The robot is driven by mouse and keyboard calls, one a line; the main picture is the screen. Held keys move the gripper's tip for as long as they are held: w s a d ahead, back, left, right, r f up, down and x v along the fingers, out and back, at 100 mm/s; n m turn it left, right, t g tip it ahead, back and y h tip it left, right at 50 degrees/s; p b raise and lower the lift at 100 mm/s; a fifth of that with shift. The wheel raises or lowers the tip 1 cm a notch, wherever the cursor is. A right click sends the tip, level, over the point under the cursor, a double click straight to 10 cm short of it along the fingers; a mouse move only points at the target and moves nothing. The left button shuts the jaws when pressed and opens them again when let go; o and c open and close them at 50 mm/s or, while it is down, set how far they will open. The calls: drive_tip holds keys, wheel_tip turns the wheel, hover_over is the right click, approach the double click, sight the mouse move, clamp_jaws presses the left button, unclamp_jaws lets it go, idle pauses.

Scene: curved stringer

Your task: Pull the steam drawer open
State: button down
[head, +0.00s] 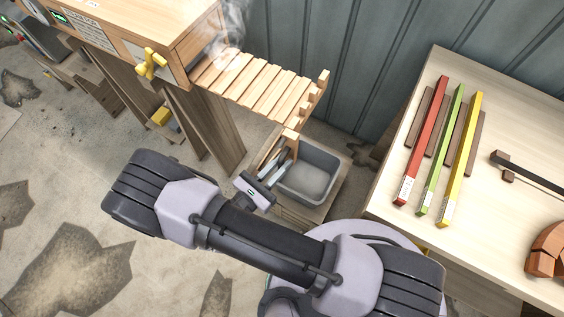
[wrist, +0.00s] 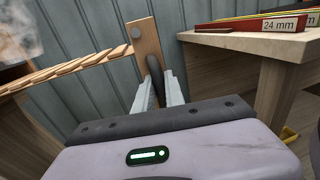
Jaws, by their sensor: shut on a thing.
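The steam drawer (head: 262,88) is a slatted wooden rack that sticks out to the right from the wooden steam box (head: 150,35). Its slats also show at the left of the wrist view (wrist: 70,78). An upright wooden end piece (wrist: 146,42) stands at its outer end, with a dark handle (wrist: 155,68) on it. My gripper (head: 284,158) is at this outer end, below the slats in the head view. In the wrist view its two fingers (wrist: 158,88) are closed on the dark handle. The exact contact is partly hidden.
White steam (head: 232,22) rises at the box opening. A grey bin (head: 308,178) stands under the drawer end. A table (head: 400,160) with red, green and yellow bars is at the right. A yellow valve handle (head: 151,64) is on the box front. A ribbed wall is behind.

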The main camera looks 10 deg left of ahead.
drive_tip(key=shift+a, duration=0.1)
drive_tip(key=c, duration=1.4)
unclamp_jaws()
drive_tip(key=shift+a, duration=0.1)
drive_tip(key=p+v, duration=0.2)
drive_tip(key=v, duration=1.5)
drive_tip(key=shift+s, duration=0.2)
